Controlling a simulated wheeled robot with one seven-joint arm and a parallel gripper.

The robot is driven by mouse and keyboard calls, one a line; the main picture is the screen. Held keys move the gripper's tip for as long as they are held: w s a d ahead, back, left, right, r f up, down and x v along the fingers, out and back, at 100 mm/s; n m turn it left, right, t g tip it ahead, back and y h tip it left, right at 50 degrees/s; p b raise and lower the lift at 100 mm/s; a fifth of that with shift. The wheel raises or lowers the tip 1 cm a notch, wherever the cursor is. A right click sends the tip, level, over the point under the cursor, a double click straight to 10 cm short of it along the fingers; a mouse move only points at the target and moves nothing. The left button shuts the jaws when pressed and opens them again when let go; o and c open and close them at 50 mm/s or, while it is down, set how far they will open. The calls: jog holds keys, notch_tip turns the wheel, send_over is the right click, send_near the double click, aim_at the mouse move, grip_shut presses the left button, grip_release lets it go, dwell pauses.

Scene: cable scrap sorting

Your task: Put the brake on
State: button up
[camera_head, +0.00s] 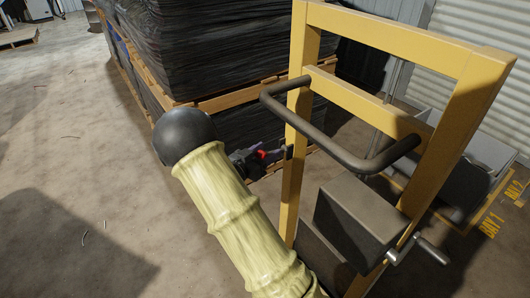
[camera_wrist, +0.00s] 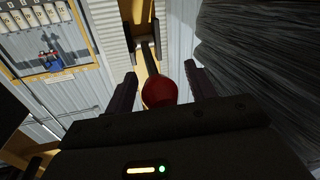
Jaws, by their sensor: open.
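A red ball knob (camera_wrist: 158,92) shows in the wrist view at the end of a dark lever (camera_wrist: 147,57) running up towards a yellow post. My gripper (camera_wrist: 163,82) is open. The knob appears between its two dark fingers, with a small gap on each side; I cannot tell how deep it sits. In the head view, my gripper (camera_head: 250,159) is small and partly hidden by my sleeved arm. The red knob (camera_head: 262,153) shows beside it, close to the left post of the yellow frame (camera_head: 297,110). The lever's lower details are hidden or too dark to read.
The yellow frame carries a bent dark handle (camera_head: 345,150), a grey box (camera_head: 360,220) and a crank (camera_head: 432,250). Black-wrapped pallet stacks (camera_head: 200,45) stand close behind. Grey bins (camera_head: 470,165) are at the right. The concrete floor at the left is mostly clear.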

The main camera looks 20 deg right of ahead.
grip_shut()
jog(key=shift+f, duration=0.15)
jog(key=f+h+b, duration=0.1)
jog(key=f+t+h+b, duration=0.1)
jog(key=b, duration=0.1)
jog(key=shift+a+n, duration=0.2)
jog(key=shift+n, duration=0.1)
jog(key=shift+n+t+h, duration=0.3)
jog(key=shift+t+h, duration=0.3)
jog(key=shift+h, duration=0.2)
jog(key=shift+d+f+b, duration=0.2)
jog(key=shift+f+b, duration=0.65)
jog(key=shift+f, duration=0.2)
jog(key=shift+d+f+b, duration=0.2)
jog(key=shift+f+b, duration=0.6)
jog(key=shift+f, duration=0.2)
grip_release()
jog(key=shift+w, duration=0.1)
